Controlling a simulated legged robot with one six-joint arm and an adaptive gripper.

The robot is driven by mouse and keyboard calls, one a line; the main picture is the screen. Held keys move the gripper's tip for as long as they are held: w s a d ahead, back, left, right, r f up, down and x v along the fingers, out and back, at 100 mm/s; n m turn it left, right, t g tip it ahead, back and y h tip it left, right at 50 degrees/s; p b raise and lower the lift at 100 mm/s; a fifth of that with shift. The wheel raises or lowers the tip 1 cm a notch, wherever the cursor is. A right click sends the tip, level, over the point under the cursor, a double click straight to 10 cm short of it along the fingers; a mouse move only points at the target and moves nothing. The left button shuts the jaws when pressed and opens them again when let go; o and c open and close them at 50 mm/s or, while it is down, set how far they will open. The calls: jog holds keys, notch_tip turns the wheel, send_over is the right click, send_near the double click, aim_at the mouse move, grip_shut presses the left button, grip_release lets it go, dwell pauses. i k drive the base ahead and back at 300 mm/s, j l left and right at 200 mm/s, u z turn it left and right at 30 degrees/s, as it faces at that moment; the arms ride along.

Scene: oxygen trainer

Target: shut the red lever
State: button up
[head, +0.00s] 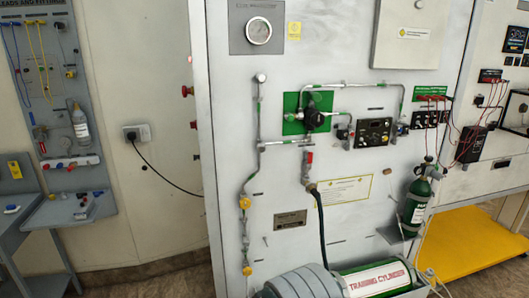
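The red lever (309,158) is small and sits on a short vertical pipe on the front of the white panel (240,100), just right of the middle of the head view. Its handle looks upright, roughly in line with the pipe. A black hose (321,225) runs down from a brass fitting (312,187) below it. The lever is too small to make out finer detail. My gripper cannot be made out in this view, and nothing is seen touching the lever.
Green-marked pipes with yellow fittings (245,202) run left of the lever. A green plate with a black regulator (313,117) is above it. A training cylinder (378,279) lies below; a small green bottle (417,205) stands right. A yellow platform (470,243) is at lower right.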

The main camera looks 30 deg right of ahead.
aim_at(310, 154)
jog(key=i+l+z, duration=0.15)
jog(key=z, duration=0.3)
jog(key=i+l+z, duration=0.15)
jog(key=z, duration=0.35)
jog(key=i, duration=0.05)
